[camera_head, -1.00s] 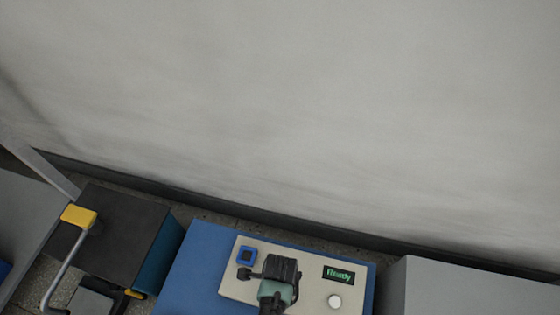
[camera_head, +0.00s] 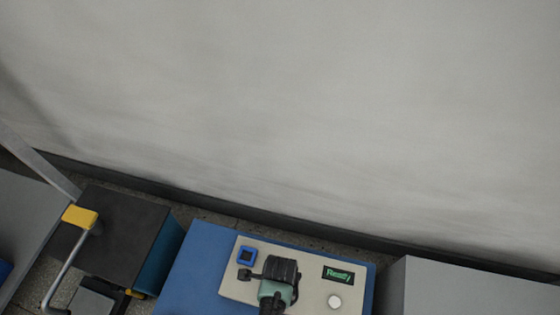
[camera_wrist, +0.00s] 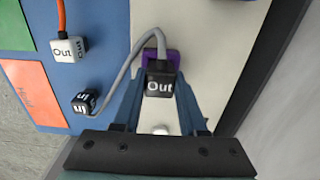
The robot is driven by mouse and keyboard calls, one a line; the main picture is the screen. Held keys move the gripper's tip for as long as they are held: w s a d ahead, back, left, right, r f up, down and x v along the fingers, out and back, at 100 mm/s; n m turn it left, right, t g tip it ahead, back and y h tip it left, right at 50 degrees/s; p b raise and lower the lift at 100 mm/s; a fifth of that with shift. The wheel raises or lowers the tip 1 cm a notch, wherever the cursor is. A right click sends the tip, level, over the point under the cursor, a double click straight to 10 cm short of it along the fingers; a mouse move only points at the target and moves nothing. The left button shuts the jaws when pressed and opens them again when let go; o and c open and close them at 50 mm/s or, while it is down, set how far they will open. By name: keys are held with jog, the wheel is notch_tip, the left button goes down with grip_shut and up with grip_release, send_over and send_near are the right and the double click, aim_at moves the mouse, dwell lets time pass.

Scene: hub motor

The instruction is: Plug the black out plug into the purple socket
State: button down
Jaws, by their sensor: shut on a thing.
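The black out plug (camera_wrist: 160,86) is between the two fingers of my gripper (camera_wrist: 160,94) in the wrist view, its "Out" label facing the camera. My gripper is shut on it. The purple socket (camera_wrist: 174,57) shows just behind and above the plug, partly covered by it. The plug overlaps the socket in this view; I cannot tell whether it is seated. A grey cable runs from the plug to a black "In" plug (camera_wrist: 84,101) at the left. In the head view my gripper (camera_head: 278,272) is over the light panel and hides the purple socket and the plug.
A white "Out" plug (camera_wrist: 68,49) with an orange cable sits left on the blue surface. The panel carries a blue socket (camera_head: 247,256), a green "Ready" display (camera_head: 338,274) and a white button (camera_head: 334,301). A grey box (camera_head: 465,285) stands at the right.

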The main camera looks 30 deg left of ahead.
dwell(0.8)
jog(key=shift+c, duration=1.9)
grip_release()
notch_tip(320, 180, up, 13)
jog(key=p, duration=0.8)
jog(key=shift+f, duration=0.1)
